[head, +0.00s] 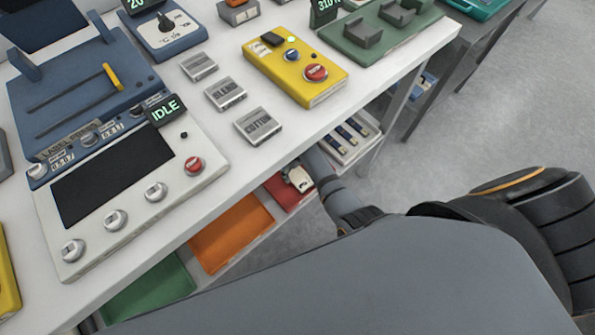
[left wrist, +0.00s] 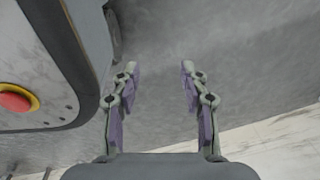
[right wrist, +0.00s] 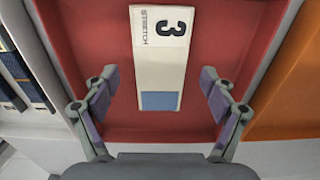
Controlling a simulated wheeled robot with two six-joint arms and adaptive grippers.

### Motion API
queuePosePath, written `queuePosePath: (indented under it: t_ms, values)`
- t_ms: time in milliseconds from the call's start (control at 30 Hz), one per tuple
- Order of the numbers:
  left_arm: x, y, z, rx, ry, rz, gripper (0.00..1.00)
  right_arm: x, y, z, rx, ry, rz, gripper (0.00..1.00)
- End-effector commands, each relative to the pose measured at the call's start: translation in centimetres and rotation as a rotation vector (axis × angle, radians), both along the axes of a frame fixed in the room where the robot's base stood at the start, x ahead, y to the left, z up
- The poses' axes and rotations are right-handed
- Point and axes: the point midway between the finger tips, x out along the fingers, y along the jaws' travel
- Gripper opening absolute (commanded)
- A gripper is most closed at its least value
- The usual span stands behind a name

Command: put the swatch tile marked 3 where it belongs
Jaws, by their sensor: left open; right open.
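The swatch tile marked 3 (right wrist: 159,60) is a cream strip with a black 3, the word STRETCH and a blue-grey patch. It lies flat in the red tray (right wrist: 95,40) on the shelf under the table; part of the tile (head: 299,179) shows in the head view. My right gripper (right wrist: 162,88) is open, its fingers on either side of the tile's near end with gaps; contact is not seen. In the head view my right arm hides part of the tray. My left gripper (left wrist: 158,75) is open and empty over grey floor.
An orange tray (head: 232,235) and a green tray (head: 150,293) share the shelf. A white tray with dark strips (head: 345,140) stands beyond the red one. On the white table are BLEND (head: 225,93) and COTTON (head: 259,126) blocks, a yellow box (head: 295,75) and an IDLE-display machine (head: 130,190).

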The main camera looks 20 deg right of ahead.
Motion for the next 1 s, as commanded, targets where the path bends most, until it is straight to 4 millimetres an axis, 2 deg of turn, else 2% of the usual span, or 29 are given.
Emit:
queuePosePath:
  t_ms: [33, 200, 400, 533, 1000]
  values:
    - [-1.0, 0.0, 0.7, 0.000, 0.007, 0.001, 0.45, 0.1, 0.0, 1.8, 0.000, -0.004, 0.000, 0.84]
    - [-2.9, 0.0, 1.2, -0.001, 0.009, 0.000, 0.45, 0.1, 0.0, 6.0, 0.000, -0.003, 0.001, 0.84]
    - [-3.3, 0.0, 1.8, -0.001, 0.008, -0.001, 0.45, 0.0, 0.0, 9.2, 0.002, -0.002, 0.001, 0.84]
    - [-3.3, 0.0, 1.9, -0.001, 0.008, -0.001, 0.45, 0.0, 0.0, 10.0, 0.001, -0.001, 0.001, 0.84]
    - [-3.2, 0.0, 1.8, -0.001, 0.008, -0.001, 0.45, 0.0, 0.0, 10.0, 0.000, 0.000, 0.001, 0.84]
